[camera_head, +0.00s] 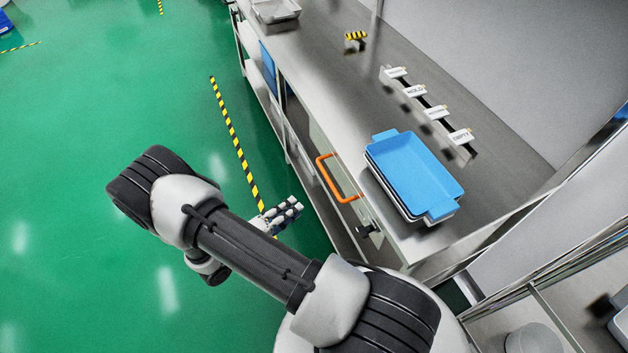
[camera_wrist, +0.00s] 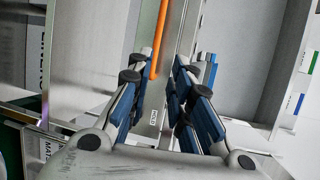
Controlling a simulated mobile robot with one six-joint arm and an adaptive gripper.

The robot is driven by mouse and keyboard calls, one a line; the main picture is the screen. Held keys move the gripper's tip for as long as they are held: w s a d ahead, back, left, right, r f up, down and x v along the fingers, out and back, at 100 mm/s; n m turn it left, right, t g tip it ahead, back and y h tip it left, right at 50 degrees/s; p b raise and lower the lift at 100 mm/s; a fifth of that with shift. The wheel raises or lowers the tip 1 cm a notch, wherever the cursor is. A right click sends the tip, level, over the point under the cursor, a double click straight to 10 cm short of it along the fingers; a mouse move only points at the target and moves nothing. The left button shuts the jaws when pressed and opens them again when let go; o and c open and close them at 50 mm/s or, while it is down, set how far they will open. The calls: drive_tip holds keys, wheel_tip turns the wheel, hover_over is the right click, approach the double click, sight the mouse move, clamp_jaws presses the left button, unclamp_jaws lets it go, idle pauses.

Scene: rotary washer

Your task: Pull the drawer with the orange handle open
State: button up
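The orange handle (camera_head: 336,180) is a bar on the pale drawer front (camera_head: 350,196) under the steel counter. The drawer looks shut, its front about in line with the counter edge. My gripper (camera_head: 288,212) is over the floor, to the lower left of the handle and apart from it. In the wrist view, the two blue-padded fingers (camera_wrist: 162,82) are spread with nothing between them. The orange handle (camera_wrist: 158,42) runs upright beyond the fingertips, its lower end near the left finger. The exact distance to it cannot be told.
A blue tray (camera_head: 437,209) stands stacked on the counter (camera_head: 340,84) above the drawer, close to its front edge. Several small white signs (camera_head: 437,112) line the counter's back. Open shelves lie below the counter.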

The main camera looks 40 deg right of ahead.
drive_tip(key=b, duration=0.4)
approach(330, 181)
drive_tip(key=x, duration=1)
drive_tip(key=shift+w+f, duration=0.1)
drive_tip(key=shift+f, duration=0.2)
drive_tip(key=shift+c, duration=0.6)
clamp_jaws()
